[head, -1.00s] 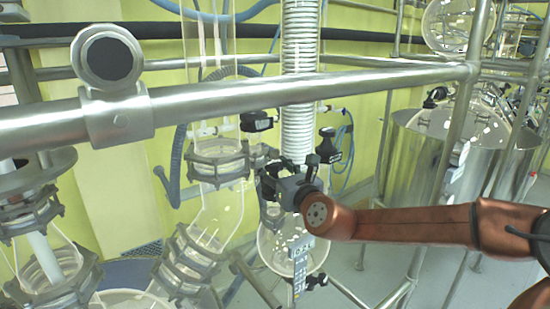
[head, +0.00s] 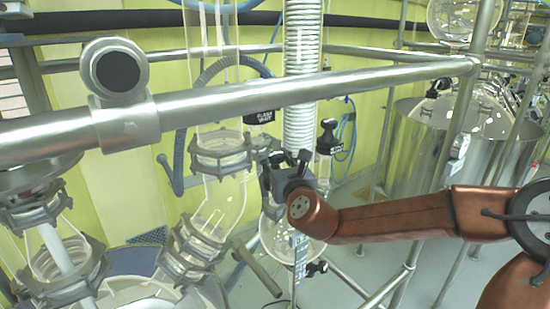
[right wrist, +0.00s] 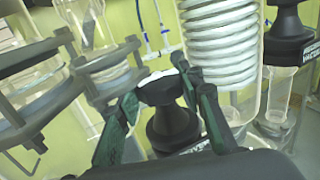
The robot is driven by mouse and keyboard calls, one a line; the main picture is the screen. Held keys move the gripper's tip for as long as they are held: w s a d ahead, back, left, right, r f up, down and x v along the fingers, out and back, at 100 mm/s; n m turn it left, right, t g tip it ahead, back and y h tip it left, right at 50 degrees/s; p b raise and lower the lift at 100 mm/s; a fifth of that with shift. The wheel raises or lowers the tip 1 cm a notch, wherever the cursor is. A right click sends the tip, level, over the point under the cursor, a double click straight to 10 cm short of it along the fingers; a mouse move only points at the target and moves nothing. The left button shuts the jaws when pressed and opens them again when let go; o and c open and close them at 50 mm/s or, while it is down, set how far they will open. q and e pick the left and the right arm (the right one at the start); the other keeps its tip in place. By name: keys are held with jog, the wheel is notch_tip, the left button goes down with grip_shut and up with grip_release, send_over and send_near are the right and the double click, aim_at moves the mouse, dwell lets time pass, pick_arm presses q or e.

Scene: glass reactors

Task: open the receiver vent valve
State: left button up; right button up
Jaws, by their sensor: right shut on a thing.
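My right gripper (head: 286,163) is at a fitting above the round glass receiver (head: 280,238), beside the white coil column. In the right wrist view, its dark fingers (right wrist: 160,98) are on either side of a black valve knob (right wrist: 172,127) and shut on it. The knob has a flared top and a label at its base, too blurred to read. In the head view the gripper mostly hides this knob. I cannot tell how far it is turned. My left gripper is not in view.
A second black-topped valve (head: 328,132) stands just right of the gripper. A labelled black valve (head: 258,117) is to its left. The white coil column (head: 300,125) rises close behind. A thick metal rail (head: 230,100) crosses in front. A steel vessel (head: 408,150) stands at the right.

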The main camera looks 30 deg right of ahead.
jog(key=shift+n+y, duration=0.7)
jog(key=shift+y, duration=0.4)
jog(key=shift+c, duration=0.4)
jog(key=n+y, duration=0.1)
jog(key=y, duration=0.2)
jog(key=shift+r+n+t, duration=0.1)
jog(key=shift+n+t, duration=0.2)
jog(key=shift+n, duration=0.1)
jog(key=shift+n+y+p, duration=0.55)
jog(key=shift+n+y, duration=0.15)
jog(key=shift+y, duration=0.3)
jog(key=shift+r+n+y+p, duration=0.15)
jog(key=shift+n+y+p, duration=0.55)
jog(key=shift+y+p, duration=0.45)
jog(key=n+g+y+p, duration=0.1)
jog(key=p, duration=0.4)
jog(key=shift+y+p, duration=0.3)
jog(key=shift+y, duration=0.05)
jog(key=shift+f+n+g+y+b, duration=0.35)
jog(key=shift+n+y+b, duration=0.2)
jog(key=shift+n+y, duration=0.25)
